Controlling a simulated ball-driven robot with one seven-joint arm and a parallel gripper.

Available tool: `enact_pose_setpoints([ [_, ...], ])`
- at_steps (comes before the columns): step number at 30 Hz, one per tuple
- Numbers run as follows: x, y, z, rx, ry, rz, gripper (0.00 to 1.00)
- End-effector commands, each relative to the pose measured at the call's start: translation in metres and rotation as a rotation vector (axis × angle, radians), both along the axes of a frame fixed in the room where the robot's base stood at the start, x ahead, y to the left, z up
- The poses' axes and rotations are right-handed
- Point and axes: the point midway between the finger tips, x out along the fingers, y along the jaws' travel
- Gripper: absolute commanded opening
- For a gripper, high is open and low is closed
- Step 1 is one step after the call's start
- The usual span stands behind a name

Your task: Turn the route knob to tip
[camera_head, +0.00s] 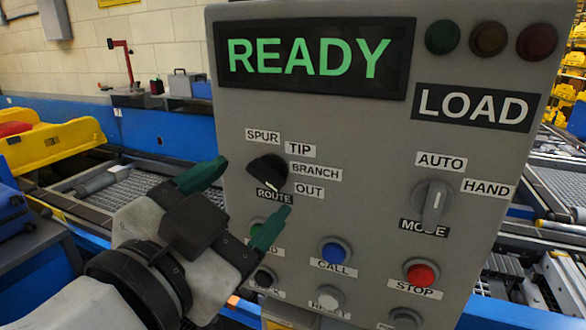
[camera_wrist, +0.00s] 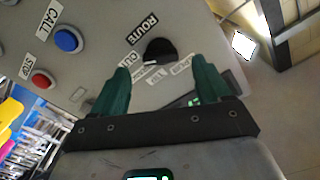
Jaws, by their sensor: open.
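The route knob (camera_head: 267,171) is a black round knob on the grey control panel, with the labels SPUR, TIP, BRANCH and OUT around its top and right and ROUTE below it. A light mark shows low on its face, but I cannot tell surely which label it points at. The TIP label (camera_head: 300,149) is above and right of the knob. My gripper (camera_head: 254,186) is open, its green fingers spread in front of the panel, to either side of the knob. In the wrist view the knob (camera_wrist: 160,51) appears just beyond and between the fingertips, with nothing gripped.
The panel has a READY display (camera_head: 315,57), a mode knob (camera_head: 432,203), a blue CALL button (camera_head: 334,252) and a red STOP button (camera_head: 421,272). A green button (camera_head: 257,230) is partly hidden near my lower finger. Conveyors (camera_head: 115,185) lie behind.

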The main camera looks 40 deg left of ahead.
Motion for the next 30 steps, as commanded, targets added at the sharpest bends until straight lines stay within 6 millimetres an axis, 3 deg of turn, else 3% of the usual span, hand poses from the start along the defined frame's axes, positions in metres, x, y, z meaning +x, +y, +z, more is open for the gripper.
enact_pose_setpoints([
  [3,0.019,0.004,0.002,0.000,0.001,0.000,0.77],
  [9,0.037,0.009,0.001,0.000,0.000,0.000,0.77],
  [20,0.041,0.010,0.000,0.001,0.001,0.001,0.77],
  [30,0.041,0.010,0.000,0.001,0.001,0.001,0.44],
])
